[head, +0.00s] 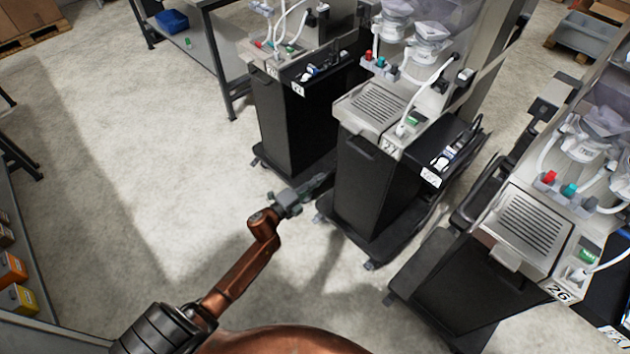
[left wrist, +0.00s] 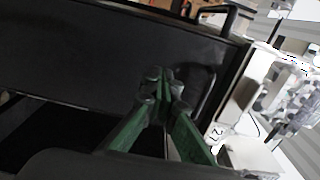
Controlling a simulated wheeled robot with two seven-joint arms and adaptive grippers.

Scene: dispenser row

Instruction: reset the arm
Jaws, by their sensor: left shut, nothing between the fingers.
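My left arm (head: 240,270), copper-coloured, reaches up from the bottom of the head view. My left gripper (head: 318,182) is at its end, in front of the black cabinet of the dispenser labelled 27 (head: 372,112). In the left wrist view the green fingers of the left gripper (left wrist: 163,78) are together with nothing between them. A dark cabinet face (left wrist: 90,55) fills much of that view behind the fingers. I cannot tell whether the gripper touches the cabinet. My right gripper does not show.
A dispenser labelled 26 (head: 530,222) stands at the right, and another dispenser (head: 290,105) stands at the back. Their wheeled bases stick out on the floor. A shelf with boxes (head: 12,285) is at the left edge. The pale floor (head: 130,170) left of my arm is clear.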

